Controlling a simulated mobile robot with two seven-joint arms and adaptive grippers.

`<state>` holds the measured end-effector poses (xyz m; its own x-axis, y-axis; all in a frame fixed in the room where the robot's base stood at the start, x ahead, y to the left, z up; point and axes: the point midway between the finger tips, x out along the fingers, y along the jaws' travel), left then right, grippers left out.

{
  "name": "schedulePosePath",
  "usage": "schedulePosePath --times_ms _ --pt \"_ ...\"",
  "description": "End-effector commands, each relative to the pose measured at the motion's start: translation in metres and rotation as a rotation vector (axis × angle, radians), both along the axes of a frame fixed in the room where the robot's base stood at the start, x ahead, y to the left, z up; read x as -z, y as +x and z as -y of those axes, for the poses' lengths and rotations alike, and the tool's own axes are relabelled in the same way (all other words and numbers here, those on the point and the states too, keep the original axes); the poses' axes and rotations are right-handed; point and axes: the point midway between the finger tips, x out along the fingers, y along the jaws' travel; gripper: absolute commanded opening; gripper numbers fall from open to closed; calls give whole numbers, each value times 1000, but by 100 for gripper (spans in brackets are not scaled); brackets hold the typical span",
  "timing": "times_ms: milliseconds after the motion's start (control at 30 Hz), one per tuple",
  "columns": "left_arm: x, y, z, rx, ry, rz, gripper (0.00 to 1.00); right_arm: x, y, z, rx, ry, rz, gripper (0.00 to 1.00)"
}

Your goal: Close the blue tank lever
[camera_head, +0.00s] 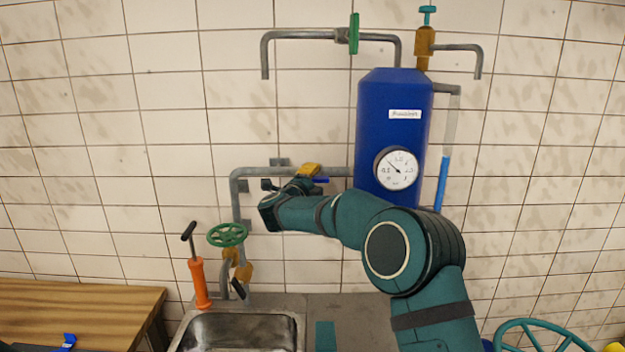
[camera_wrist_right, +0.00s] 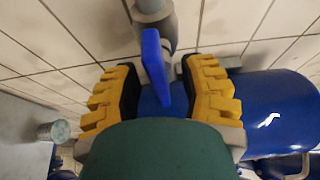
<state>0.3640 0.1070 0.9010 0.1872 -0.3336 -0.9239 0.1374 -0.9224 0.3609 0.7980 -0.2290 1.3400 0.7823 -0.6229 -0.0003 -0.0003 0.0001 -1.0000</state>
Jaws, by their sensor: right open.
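The blue tank (camera_head: 393,120) hangs on the tiled wall with a round gauge on its front. My right gripper (camera_head: 283,187) is at this pipe, just left of the lever's visible end. In the right wrist view the blue lever (camera_wrist_right: 155,64) stands between the spread yellow-padded fingers of the right gripper (camera_wrist_right: 160,92), with gaps on both sides. My left gripper is out of view.
A green handwheel (camera_head: 227,235) and an orange hand pump (camera_head: 198,270) stand by the sink (camera_head: 240,333) below. A wooden table (camera_head: 80,300) is at the lower left. Another pipe with a green handle (camera_head: 354,34) runs above. The tiled wall is close behind the pipe.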

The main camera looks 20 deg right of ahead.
Motion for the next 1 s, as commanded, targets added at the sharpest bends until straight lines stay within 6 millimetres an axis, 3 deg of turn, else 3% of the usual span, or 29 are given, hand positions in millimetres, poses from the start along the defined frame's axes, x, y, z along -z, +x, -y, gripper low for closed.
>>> schedulePosePath --times_ms 200,333,767,1000 --pt "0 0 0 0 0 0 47 0 0 0 0 0 0 44" --pt "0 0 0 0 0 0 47 0 0 0 0 0 0 0" --pt "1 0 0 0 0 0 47 -1 0 1 1 14 6 0" --pt "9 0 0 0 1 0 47 0 0 2 2 109 35 0"
